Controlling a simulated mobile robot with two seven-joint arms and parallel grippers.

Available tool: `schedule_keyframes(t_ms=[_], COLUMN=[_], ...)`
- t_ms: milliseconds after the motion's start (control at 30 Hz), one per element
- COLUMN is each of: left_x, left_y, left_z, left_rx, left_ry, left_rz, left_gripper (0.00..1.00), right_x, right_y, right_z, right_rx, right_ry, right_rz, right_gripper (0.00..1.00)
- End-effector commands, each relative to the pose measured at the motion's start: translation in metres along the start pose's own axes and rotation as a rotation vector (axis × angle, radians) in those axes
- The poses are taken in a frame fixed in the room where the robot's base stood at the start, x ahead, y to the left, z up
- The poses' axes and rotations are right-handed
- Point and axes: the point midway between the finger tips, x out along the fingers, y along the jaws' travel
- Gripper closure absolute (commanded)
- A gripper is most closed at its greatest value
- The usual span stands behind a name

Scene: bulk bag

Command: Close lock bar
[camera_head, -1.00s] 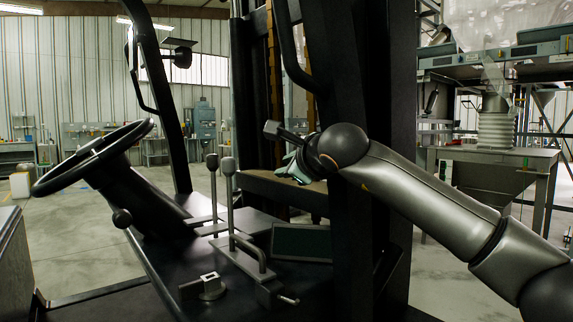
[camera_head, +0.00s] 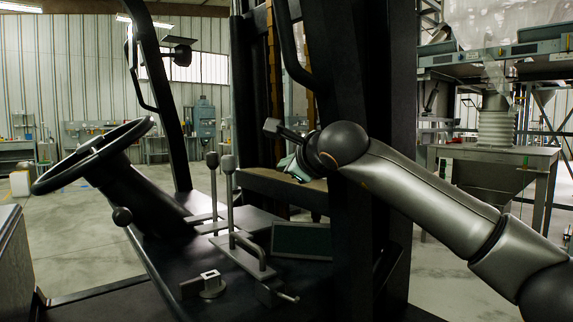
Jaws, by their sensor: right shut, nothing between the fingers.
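My right arm reaches in from the right, in front of the dark mast post. My right gripper (camera_head: 293,166) is at its end, left of the post. It is shut and empty, small and dark in the view. I cannot make out a lock bar with certainty. A bulk bag station (camera_head: 500,65) with a pale bag (camera_head: 500,22) stands at the back right, well apart from the gripper. My left gripper is not in view.
A forklift cab surrounds the near space, with a steering wheel (camera_head: 92,156), levers (camera_head: 228,190) and a dark screen (camera_head: 302,240). The dark mast post (camera_head: 352,240) blocks the middle. A metal hopper (camera_head: 492,170) stands behind on the right. Open floor shows at left.

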Motion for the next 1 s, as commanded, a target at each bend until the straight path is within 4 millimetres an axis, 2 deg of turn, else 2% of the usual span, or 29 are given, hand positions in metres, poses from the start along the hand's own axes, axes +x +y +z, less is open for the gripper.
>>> schedule_keyframes(t_ms=[833,1000], left_x=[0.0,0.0], left_y=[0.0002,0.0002], left_z=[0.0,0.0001], left_rx=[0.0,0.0], left_ry=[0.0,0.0], left_rz=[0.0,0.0], left_gripper=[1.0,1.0], right_x=[0.0,0.0], right_y=[-0.0001,-0.0001], right_z=[-0.0001,0.0], right_rx=[0.0,0.0], right_ry=[0.0,0.0], right_rz=[0.0,0.0], right_gripper=[1.0,0.82])
